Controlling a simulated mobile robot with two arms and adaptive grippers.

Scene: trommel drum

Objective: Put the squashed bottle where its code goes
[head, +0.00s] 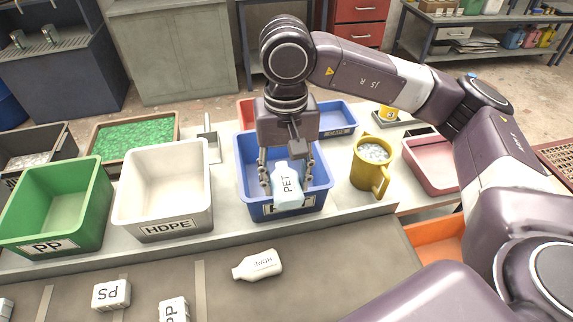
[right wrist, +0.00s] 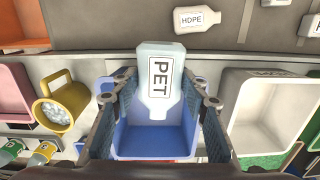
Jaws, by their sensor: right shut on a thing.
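The squashed bottle (head: 287,181) is pale blue and marked PET; it also shows in the right wrist view (right wrist: 158,110). My right gripper (head: 286,185) is shut on it and holds it over the blue bin (head: 318,192). In the right wrist view the bottle is between the fingers, with the bin's blue inside behind it. The label on the blue bin's front is mostly hidden by the bottle. A green bin (head: 90,214) reads PP and a white bin (head: 196,213) reads HDPE. My left gripper is not in view.
A white HDPE bottle (head: 258,265) and blocks marked PS (head: 111,294) and PP (head: 174,309) lie on the grey belt in front. A yellow mug (head: 364,175) stands right of the blue bin. A pink tray (head: 428,172) is farther right.

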